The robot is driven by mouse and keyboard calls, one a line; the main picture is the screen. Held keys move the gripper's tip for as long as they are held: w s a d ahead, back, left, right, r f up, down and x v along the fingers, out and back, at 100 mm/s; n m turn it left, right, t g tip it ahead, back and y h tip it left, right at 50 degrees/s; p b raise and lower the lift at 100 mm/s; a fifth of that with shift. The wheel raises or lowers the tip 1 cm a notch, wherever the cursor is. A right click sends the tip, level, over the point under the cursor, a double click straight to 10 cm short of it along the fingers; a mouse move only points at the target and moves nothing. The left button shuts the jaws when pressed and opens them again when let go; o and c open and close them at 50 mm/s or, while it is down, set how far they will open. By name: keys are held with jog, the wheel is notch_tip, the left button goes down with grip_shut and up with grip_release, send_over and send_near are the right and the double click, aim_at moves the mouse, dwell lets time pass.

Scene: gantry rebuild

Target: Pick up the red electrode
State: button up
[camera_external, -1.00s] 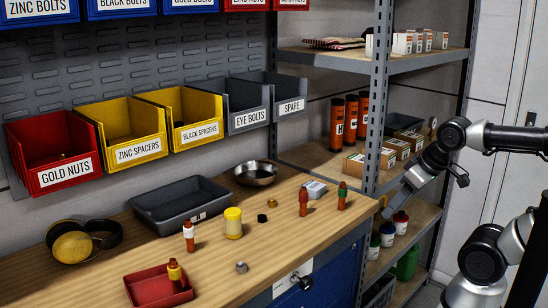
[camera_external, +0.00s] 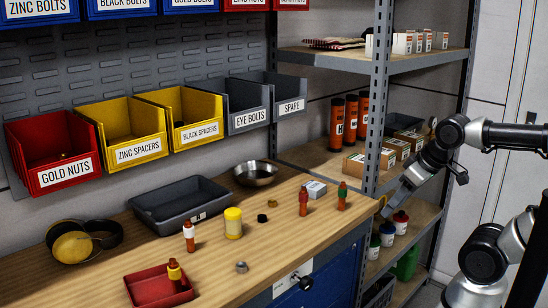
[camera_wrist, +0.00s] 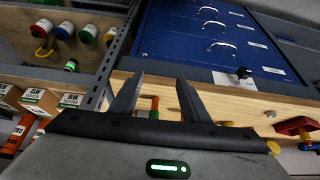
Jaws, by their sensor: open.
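The red electrode (camera_external: 303,202) stands upright on the wooden workbench, left of the electrode with a green band (camera_external: 342,196). My gripper (camera_external: 391,208) is right of both, by the shelf post, apart from them. In the wrist view my gripper (camera_wrist: 158,79) is open, with nothing between its fingers. Beyond the gripper body, the green-banded electrode (camera_wrist: 154,107) shows between the fingers. I cannot make out the red electrode clearly in the wrist view; the gripper body may hide it.
A white-banded electrode (camera_external: 189,237) and a yellow jar (camera_external: 233,223) stand on the bench. A yellow-banded electrode (camera_external: 174,275) is in the red tray (camera_external: 140,287). A grey tray (camera_external: 150,222) and metal bowl (camera_external: 256,174) are behind. The shelf post (camera_external: 376,100) rises near my gripper.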

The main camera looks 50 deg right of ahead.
jog(key=w+a+r+n+g+p, duration=0.1)
jog(key=w+r+p, duration=0.3)
jog(key=r, duration=0.3)
notch_tip(320, 180, up, 10)
jog(key=n+g+p, duration=0.4)
jog(key=g+p, duration=0.1)
jog(key=p, duration=1)
send_over(303, 188)
jog(key=f, duration=0.8)
jog(key=f+b, duration=0.1)
jog(key=f, duration=0.7)
jog(key=shift+w+d+f, duration=0.1)
jog(key=shift+d+f, duration=0.1)
jog(key=shift+f, duration=0.2)
grip_shut()
